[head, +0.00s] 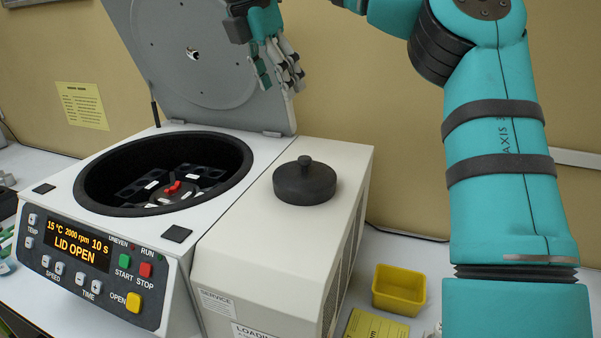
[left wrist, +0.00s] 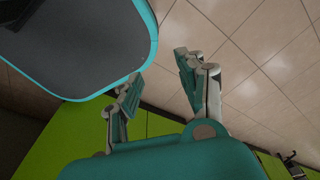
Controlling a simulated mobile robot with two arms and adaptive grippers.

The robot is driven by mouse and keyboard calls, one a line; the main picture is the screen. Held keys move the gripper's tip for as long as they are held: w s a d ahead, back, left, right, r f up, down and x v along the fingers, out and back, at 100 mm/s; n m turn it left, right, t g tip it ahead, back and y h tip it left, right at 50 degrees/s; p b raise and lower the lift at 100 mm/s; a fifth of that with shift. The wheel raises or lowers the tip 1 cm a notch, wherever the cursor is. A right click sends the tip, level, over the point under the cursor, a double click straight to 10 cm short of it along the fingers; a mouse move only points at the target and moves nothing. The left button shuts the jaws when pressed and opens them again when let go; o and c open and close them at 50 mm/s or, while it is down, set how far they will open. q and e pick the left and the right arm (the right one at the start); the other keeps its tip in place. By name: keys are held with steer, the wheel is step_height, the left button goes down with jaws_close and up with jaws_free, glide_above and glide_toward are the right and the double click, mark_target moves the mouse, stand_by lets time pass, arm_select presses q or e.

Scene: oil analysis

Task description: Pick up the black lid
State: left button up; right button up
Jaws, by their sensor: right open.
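The black lid (head: 304,183), a round dark disc with a small knob on top, lies on the flat white top of the centrifuge (head: 330,160), right of the open bowl. My right gripper (head: 278,84) hangs in front of the raised centrifuge cover, above and a little left of the black lid. It is open, empty and clear of the lid. My left gripper (left wrist: 160,78) shows only in the left wrist view. Its fingers are apart with nothing between them, over tiled floor and a green surface.
The hinged centrifuge cover (head: 190,50) stands open behind the bowl (head: 95,195); a rotor with red in its middle shows inside. The display reads LID OPEN. A yellow bin (head: 399,290) and a yellow card (head: 375,325) lie right of the centrifuge. A wall rises close behind.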

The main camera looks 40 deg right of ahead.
steer(key=b, duration=0.3)
glide_toward(304, 158)
steer(key=x, duration=0.4)
steer(key=shift+w+d+r, duration=0.15)
steer(key=shift+w+d, duration=0.05)
steer(key=shift+w, duration=0.1)
steer(key=shift+p, duration=0.35)
steer(key=shift+s+d+f+p, duration=0.15)
steer(key=shift+f+p, duration=0.15)
steer(key=shift+f, duration=0.15)
steer(key=p+x, duration=0.1)
steer(key=x, duration=0.2)
steer(key=shift+s+d+f+p, duration=0.1)
steer(key=shift+s+f+p, duration=0.05)
steer(key=shift+f+p, duration=0.2)
steer(key=shift+d+f, duration=0.1)
steer(key=shift+f, duration=0.25)
arm_select(q)
steer(key=s, duration=0.1)
steer(key=s+a, duration=0.1)
steer(key=s, duration=0.2)
steer(key=shift+s+a+f, duration=0.25)
steer(key=shift+a+f, duration=0.15)
steer(key=shift+w, duration=0.1)
arm_select(e)
steer(key=shift+c, duration=0.4)
